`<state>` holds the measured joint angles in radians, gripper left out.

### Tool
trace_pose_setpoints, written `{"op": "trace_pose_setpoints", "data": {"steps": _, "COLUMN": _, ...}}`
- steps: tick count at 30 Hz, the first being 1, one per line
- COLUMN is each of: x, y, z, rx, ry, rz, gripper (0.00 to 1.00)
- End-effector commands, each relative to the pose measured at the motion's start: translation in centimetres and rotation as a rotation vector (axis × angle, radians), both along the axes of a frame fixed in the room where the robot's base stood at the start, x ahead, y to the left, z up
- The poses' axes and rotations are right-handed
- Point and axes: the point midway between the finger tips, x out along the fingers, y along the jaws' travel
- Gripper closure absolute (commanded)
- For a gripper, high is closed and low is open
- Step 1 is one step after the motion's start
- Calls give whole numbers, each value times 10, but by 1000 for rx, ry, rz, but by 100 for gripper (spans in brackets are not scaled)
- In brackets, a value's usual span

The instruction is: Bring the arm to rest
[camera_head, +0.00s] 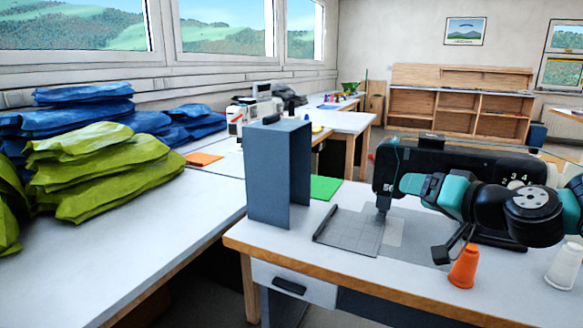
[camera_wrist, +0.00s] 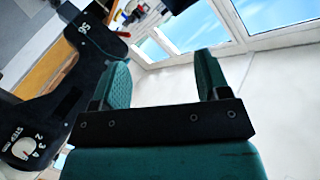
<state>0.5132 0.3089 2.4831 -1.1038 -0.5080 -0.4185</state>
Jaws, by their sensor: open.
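My gripper (camera_head: 406,184) is in front of the black sewing machine (camera_head: 405,158) at the right in the head view, reaching in from the right edge. In the wrist view, the two teal fingers of my gripper (camera_wrist: 162,70) stand apart with nothing between them. The sewing machine (camera_wrist: 85,60) with its numbered dial fills the left side of the wrist view, beside the fingers. Whether the gripper touches the machine cannot be told.
An orange cone (camera_head: 464,268) and a white cone (camera_head: 564,266) stand below my arm on the near table (camera_head: 350,262). A grey upright box (camera_head: 275,175) stands left of the machine, near a green sheet (camera_head: 325,187). Green bags (camera_head: 100,170) and blue bags (camera_head: 75,112) are stacked on the left table.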

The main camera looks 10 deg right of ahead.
Motion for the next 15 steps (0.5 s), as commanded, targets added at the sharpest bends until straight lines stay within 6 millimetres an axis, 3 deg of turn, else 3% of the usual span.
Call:
{"op": "trace_pose_setpoints", "data": {"steps": 1, "x": -15, "y": 42, "z": 17, "rx": -49, "ry": 47, "rz": 140, "gripper": 31}}
{"op": "trace_pose_setpoints", "data": {"steps": 3, "x": -45, "y": 91, "z": 23, "rx": -127, "ry": 148, "rz": 324, "gripper": 31}}
{"op": "trace_pose_setpoints", "data": {"steps": 6, "x": -104, "y": 142, "z": 30, "rx": -273, "ry": 321, "rz": 562, "gripper": 31}}
{"op": "trace_pose_setpoints", "data": {"steps": 9, "x": -163, "y": 162, "z": 35, "rx": -428, "ry": 493, "rz": 715, "gripper": 31}}
{"op": "trace_pose_setpoints", "data": {"steps": 12, "x": -209, "y": 161, "z": 41, "rx": -557, "ry": 632, "rz": 789, "gripper": 31}}
{"op": "trace_pose_setpoints", "data": {"steps": 15, "x": -238, "y": 155, "z": 46, "rx": -645, "ry": 726, "rz": 817, "gripper": 31}}
